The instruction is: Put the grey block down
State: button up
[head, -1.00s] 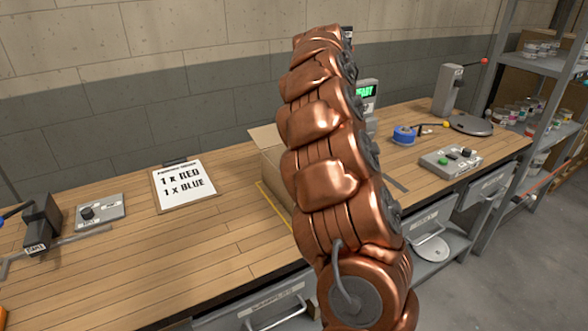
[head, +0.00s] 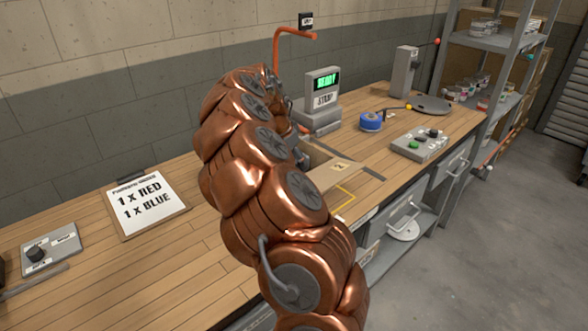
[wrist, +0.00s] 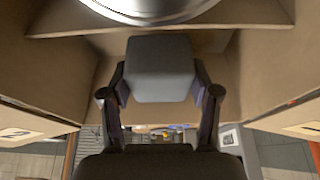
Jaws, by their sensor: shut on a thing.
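The grey block (wrist: 158,62) sits between the two fingers of my gripper (wrist: 160,92) in the wrist view. My gripper is shut on it. Tan cardboard walls of an open box (wrist: 60,60) surround the block and fingers on both sides. In the head view my copper arm reaches over the bench to the cardboard box (head: 328,176), and it hides the block and most of the gripper. I cannot tell whether the block touches the box.
A round silvery metal thing (wrist: 150,8) lies close beyond the block. On the bench are an order board (head: 146,203), a scale with a green display (head: 321,95), blue tape (head: 371,121) and a button box (head: 420,144). Bare wood (head: 190,260) lies at the front left.

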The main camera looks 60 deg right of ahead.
jog(key=shift+f, duration=1.85)
jog(key=shift+f, duration=0.2)
jog(key=o, duration=0.8)
jog(key=shift+o, duration=0.2)
jog(key=shift+r, duration=0.1)
jog(key=b+v, duration=0.1)
jog(key=v, duration=1.1)
jog(key=shift+a+r, duration=0.1)
